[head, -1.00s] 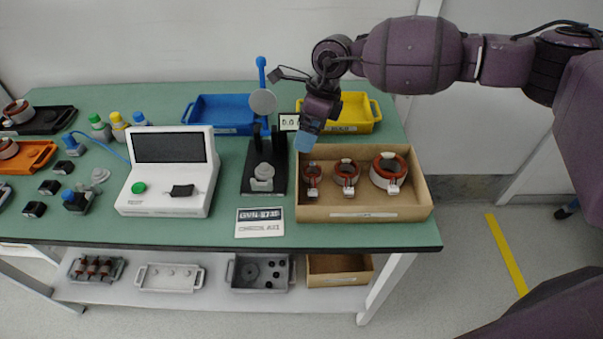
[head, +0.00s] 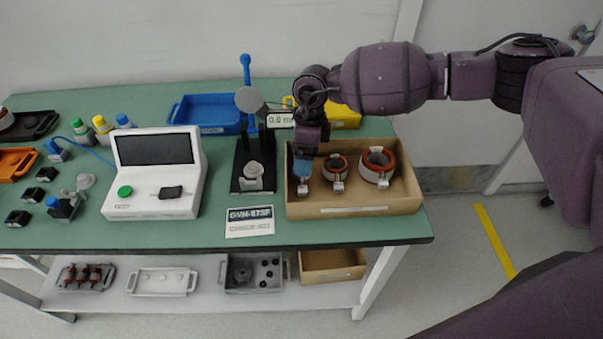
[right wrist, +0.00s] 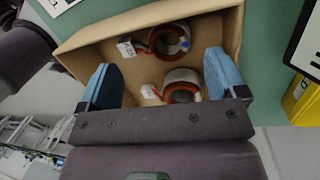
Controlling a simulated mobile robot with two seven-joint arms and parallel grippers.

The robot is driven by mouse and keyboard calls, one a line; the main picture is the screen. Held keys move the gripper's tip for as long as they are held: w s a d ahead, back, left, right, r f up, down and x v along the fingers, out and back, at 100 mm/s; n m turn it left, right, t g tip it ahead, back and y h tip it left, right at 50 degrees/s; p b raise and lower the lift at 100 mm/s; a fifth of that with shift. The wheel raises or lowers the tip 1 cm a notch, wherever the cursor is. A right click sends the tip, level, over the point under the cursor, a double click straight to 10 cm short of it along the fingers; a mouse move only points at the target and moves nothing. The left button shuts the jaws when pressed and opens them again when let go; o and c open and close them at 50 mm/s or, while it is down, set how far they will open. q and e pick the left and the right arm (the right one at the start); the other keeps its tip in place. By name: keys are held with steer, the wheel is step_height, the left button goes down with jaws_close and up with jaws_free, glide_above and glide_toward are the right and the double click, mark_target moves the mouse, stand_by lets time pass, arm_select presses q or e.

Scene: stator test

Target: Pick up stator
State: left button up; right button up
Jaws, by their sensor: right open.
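The stators are copper-and-white rings with white tags in a cardboard box (head: 400,206). The large stator (head: 378,165) is at right and the middle stator (head: 337,168) beside it. The left stator (head: 302,188) is mostly hidden behind my right gripper (head: 303,168), which points down over the box's left part. In the right wrist view my right gripper (right wrist: 163,80) is open, its blue fingers wide apart. One stator (right wrist: 170,40) lies near the box wall ahead; another (right wrist: 183,86) shows between the fingers, partly hidden by the gripper body. Nothing is held. My left gripper is not in view.
Left of the box is a black stand with a blue lever (head: 246,95) and a small display. A white test device (head: 152,175), a blue bin (head: 210,115) and a yellow bin (head: 345,118) stand around it. A printed card (head: 249,222) lies in front.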

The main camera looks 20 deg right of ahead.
steer(key=f, duration=0.4)
steer(key=shift+s+a, duration=0.2)
steer(key=shift+a, duration=0.05)
steer(key=shift+s, duration=0.1)
steer(key=c, duration=1)
